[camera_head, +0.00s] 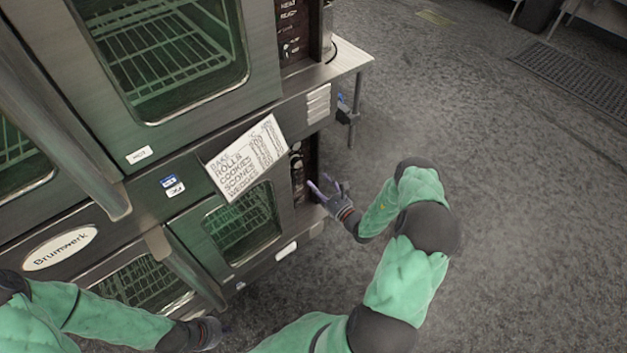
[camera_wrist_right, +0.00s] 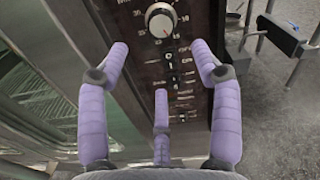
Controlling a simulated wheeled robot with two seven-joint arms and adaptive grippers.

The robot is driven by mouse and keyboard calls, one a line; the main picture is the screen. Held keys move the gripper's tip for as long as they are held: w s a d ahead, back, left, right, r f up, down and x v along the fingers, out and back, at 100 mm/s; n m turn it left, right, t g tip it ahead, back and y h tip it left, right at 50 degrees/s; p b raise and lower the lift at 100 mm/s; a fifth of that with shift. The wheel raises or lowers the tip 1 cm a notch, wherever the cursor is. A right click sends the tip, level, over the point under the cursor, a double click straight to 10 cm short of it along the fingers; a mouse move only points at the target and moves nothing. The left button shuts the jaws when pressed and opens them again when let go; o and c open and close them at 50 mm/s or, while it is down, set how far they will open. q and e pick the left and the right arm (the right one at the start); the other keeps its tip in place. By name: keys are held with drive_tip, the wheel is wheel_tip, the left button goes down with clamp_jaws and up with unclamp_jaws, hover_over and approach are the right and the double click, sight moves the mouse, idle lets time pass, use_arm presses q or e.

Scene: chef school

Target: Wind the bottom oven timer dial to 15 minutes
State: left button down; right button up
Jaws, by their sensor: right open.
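The bottom oven's dark control panel (camera_head: 297,172) is at the right side of the lower oven in the head view. In the right wrist view, a round silver dial (camera_wrist_right: 161,20) with a ring of white numbers sits near the top of this panel (camera_wrist_right: 145,68). Its setting is too small to read. My right gripper (camera_head: 328,189) is beside the panel. Its purple fingers (camera_wrist_right: 160,62) are spread open and empty, with the dial beyond their tips and apart from them. My left gripper (camera_head: 208,333) is low in the head view, in front of the lower oven; its fingers are unclear.
Several small switches and lights lie below the dial. The upper oven's panel (camera_head: 297,35) is above. Grey floor (camera_head: 520,200) is clear to the right.

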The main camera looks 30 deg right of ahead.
sight(298, 164)
drive_tip(key=shift+s, duration=0.15)
drive_tip(key=w+m, duration=0.1)
drive_tip(key=w, duration=0.3)
drive_tip(key=w+m, duration=0.2)
drive_tip(key=w, duration=0.2)
drive_tip(key=w+a+m, duration=0.1)
drive_tip(key=w+m, duration=0.1)
drive_tip(key=w, duration=0.2)
drive_tip(key=shift+w+f, duration=0.2)
drive_tip(key=shift+w, duration=0.15)
drive_tip(key=c, duration=1.1)
drive_tip(key=shift+c, duration=0.2)
